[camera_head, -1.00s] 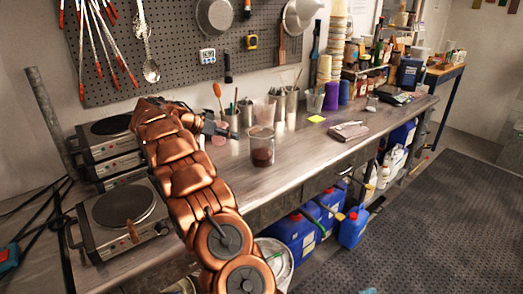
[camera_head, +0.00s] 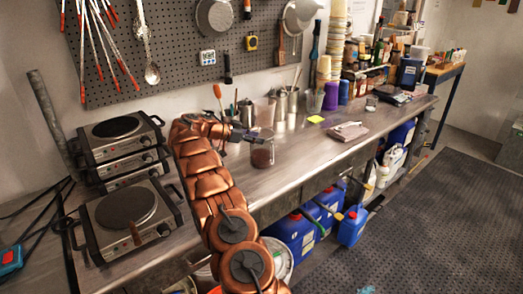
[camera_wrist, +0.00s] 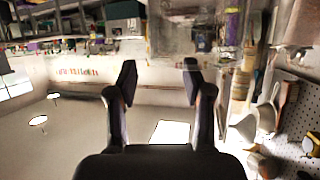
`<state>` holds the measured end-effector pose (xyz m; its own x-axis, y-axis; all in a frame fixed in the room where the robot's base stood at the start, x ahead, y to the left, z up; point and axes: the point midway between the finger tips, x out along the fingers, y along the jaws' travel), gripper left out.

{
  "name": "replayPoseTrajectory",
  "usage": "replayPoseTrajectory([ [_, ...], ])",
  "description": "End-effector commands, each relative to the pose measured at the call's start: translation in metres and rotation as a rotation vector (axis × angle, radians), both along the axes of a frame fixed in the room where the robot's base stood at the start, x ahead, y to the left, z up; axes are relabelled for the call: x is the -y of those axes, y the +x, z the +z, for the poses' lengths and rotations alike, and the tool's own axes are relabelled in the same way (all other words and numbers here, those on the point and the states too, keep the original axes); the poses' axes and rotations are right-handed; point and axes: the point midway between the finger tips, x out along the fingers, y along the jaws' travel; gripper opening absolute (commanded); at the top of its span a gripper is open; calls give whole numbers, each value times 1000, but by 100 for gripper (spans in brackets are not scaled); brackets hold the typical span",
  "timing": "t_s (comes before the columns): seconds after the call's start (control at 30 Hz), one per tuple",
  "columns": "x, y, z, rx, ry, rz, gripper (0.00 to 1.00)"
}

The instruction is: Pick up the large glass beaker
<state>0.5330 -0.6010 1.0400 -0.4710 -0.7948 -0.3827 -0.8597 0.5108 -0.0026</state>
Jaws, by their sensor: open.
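The large glass beaker (camera_head: 262,156) stands upright on the steel bench and holds a dark reddish-brown content. My gripper (camera_head: 258,136) is at the beaker's upper left in the head view and covers part of its upper wall. Whether it touches the glass I cannot tell. In the wrist view my gripper (camera_wrist: 160,76) shows two dark fingers spread apart with nothing between them. A blurred clear glass shape (camera_wrist: 185,38), probably the beaker, lies beyond the fingertips at the top of that upside-down picture.
Stacked hot plates (camera_head: 118,140) and another hot plate (camera_head: 128,212) stand left of my arm. Metal containers (camera_head: 246,112) with utensils stand behind the beaker. Bare bench lies between beaker and cloth.

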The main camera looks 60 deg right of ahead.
Motion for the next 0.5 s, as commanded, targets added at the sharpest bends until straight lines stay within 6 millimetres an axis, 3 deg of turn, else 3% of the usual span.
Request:
replayPoseTrajectory([
  [0.27, 15, -9, -6, -2, 1, 1, 50],
  [0.5, 41, -25, -17, -3, 2, 0, 50],
])
